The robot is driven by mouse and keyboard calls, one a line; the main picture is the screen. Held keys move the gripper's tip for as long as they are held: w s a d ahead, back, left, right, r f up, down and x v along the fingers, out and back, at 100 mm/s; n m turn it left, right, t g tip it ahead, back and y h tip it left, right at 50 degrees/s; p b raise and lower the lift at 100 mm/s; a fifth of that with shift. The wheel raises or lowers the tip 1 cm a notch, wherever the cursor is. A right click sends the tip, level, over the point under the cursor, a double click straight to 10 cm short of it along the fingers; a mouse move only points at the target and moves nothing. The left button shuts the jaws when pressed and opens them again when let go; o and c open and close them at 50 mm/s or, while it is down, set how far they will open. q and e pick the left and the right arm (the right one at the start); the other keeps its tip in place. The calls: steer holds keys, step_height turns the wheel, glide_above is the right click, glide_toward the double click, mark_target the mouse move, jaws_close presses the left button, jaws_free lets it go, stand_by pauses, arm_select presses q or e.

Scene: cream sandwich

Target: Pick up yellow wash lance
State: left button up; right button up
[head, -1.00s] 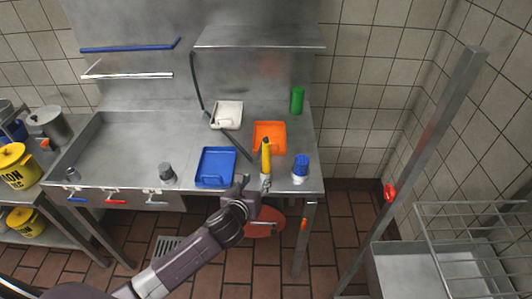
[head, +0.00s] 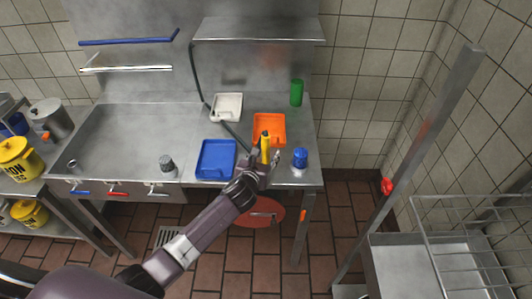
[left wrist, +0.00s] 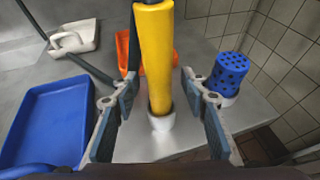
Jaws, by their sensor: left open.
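The yellow wash lance (head: 265,146) stands upright near the front edge of the steel counter, in front of the orange tray. In the left wrist view the lance (left wrist: 155,55) is a yellow shaft with a pale lower end, between my two fingers. My left gripper (head: 262,160) is open around the lance. In the left wrist view gaps show between the lance and both fingers of the gripper (left wrist: 157,105). My right gripper is not in view.
A blue tray (head: 216,160) lies left of the lance and an orange tray (head: 268,122) behind it. A blue perforated cup (head: 300,158) stands close on the right.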

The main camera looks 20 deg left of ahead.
arm_select(q)
jaws_close()
steer(key=shift+w, duration=0.1)
stand_by(0.3)
steer(key=shift+r, duration=0.1)
